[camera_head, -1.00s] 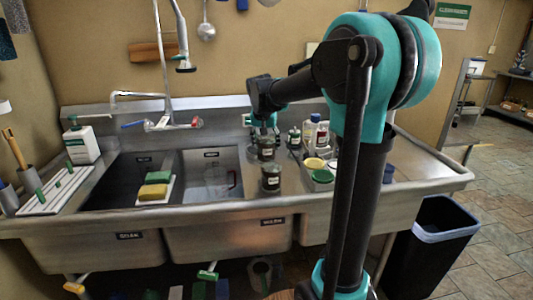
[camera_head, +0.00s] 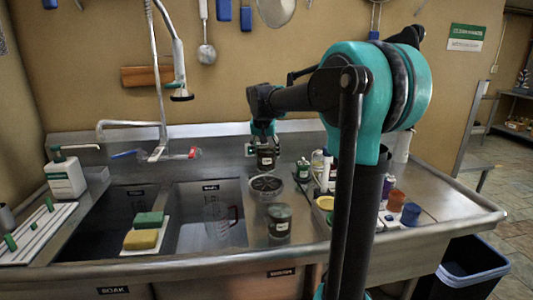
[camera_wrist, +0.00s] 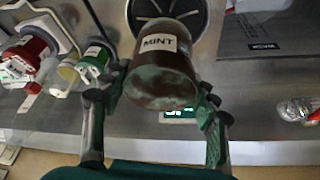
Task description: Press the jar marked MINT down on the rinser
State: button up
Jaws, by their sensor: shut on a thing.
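My gripper (camera_head: 264,143) is shut on a dark jar (camera_head: 265,160) above the drainboard. In the wrist view the jar (camera_wrist: 160,80) sits between the fingers (camera_wrist: 160,98), and its white label reads MINT. The tops of the letters point toward the rinser, so the jar appears upside down. The rinser (camera_head: 266,186) is a round dark ring with spokes, right of the sink basins. The jar is over the rinser's far side; a small gap shows between them. In the wrist view the rinser (camera_wrist: 193,22) is partly hidden behind the jar.
Another dark jar (camera_head: 279,224) stands in front of the rinser. Small bottles and jars (camera_head: 325,168) crowd the counter to the right. A clear jug (camera_head: 218,215) is in the right basin. Sponges (camera_head: 147,230) lie to the left. A faucet (camera_head: 158,150) rises behind.

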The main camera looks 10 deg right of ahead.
jog(key=shift+w+f, duration=0.1)
jog(key=shift+f, duration=2.75)
jog(key=shift+f, duration=1.05)
dwell(0.3)
jog(key=shift+r, duration=4)
